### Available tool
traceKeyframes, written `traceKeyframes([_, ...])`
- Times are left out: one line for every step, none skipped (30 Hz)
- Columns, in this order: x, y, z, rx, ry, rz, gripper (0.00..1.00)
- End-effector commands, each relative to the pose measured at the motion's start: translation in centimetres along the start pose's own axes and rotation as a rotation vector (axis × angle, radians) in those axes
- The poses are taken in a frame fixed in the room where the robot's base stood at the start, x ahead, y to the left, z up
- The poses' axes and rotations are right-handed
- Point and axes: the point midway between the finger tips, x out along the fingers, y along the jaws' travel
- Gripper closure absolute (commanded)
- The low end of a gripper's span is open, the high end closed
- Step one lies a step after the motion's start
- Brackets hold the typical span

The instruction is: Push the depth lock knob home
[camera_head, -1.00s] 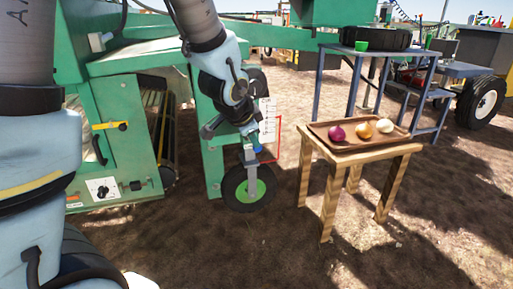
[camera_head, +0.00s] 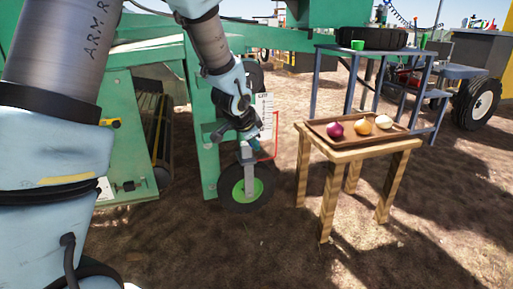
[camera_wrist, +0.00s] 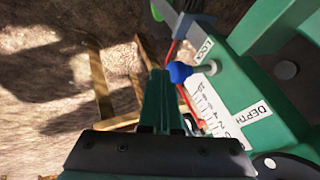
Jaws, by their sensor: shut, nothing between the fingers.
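The blue depth lock knob (camera_wrist: 179,72) shows in the wrist view beside the LOCK label (camera_wrist: 205,50), near the upper end of the DEPTH scale plate (camera_wrist: 222,115). My gripper (camera_wrist: 158,76) is shut and empty, its green fingertips just left of the knob in that view. I cannot tell whether they touch it. In the head view my gripper (camera_head: 254,141) is low in front of the green machine (camera_head: 207,150), above the green-hubbed wheel (camera_head: 247,188). The white scale plate (camera_head: 264,108) is partly visible there; the knob is not clearly distinguishable.
A wooden table (camera_head: 350,155) stands right of the wheel, with a brown tray (camera_head: 320,132) holding a purple, an orange and a pale onion. A red bar (camera_head: 276,135) stands beside the scale plate. Blue metal shelving (camera_head: 350,85) is behind. Bare soil lies in front.

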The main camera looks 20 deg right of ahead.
Motion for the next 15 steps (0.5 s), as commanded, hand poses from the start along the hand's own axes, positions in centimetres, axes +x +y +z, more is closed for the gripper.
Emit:
traceKeyframes([0.1, -0.1, 0.0, 0.000, 0.001, 0.000, 1.00])
traceKeyframes([0.1, -0.1, 0.0, 0.001, 0.001, 0.000, 1.00])
traceKeyframes([0.1, -0.2, 0.0, 0.001, 0.001, 0.000, 1.00])
traceKeyframes([0.1, -0.2, 0.0, 0.001, 0.001, 0.000, 1.00])
traceKeyframes([0.1, -0.2, 0.0, 0.001, 0.001, 0.000, 1.00])
traceKeyframes([0.1, -0.2, -0.1, 0.001, 0.001, 0.000, 1.00])
traceKeyframes([0.1, -0.2, -0.1, 0.001, 0.001, 0.000, 1.00])
traceKeyframes([0.1, -0.2, -0.1, 0.001, 0.001, 0.000, 1.00])
traceKeyframes([0.1, -0.2, -0.1, 0.001, 0.001, 0.000, 1.00])
traceKeyframes([0.1, -0.2, -0.1, 0.001, 0.001, 0.000, 1.00])
traceKeyframes([0.1, -0.2, -0.1, 0.001, 0.001, 0.000, 1.00])
traceKeyframes([0.1, -0.3, -0.1, 0.001, 0.001, 0.000, 1.00])
traceKeyframes([0.1, -0.4, -0.1, 0.000, 0.000, 0.000, 1.00])
traceKeyframes([0.1, -0.7, -0.1, 0.000, 0.000, 0.000, 1.00])
traceKeyframes([0.1, -1.1, -0.2, -0.001, -0.001, -0.001, 1.00])
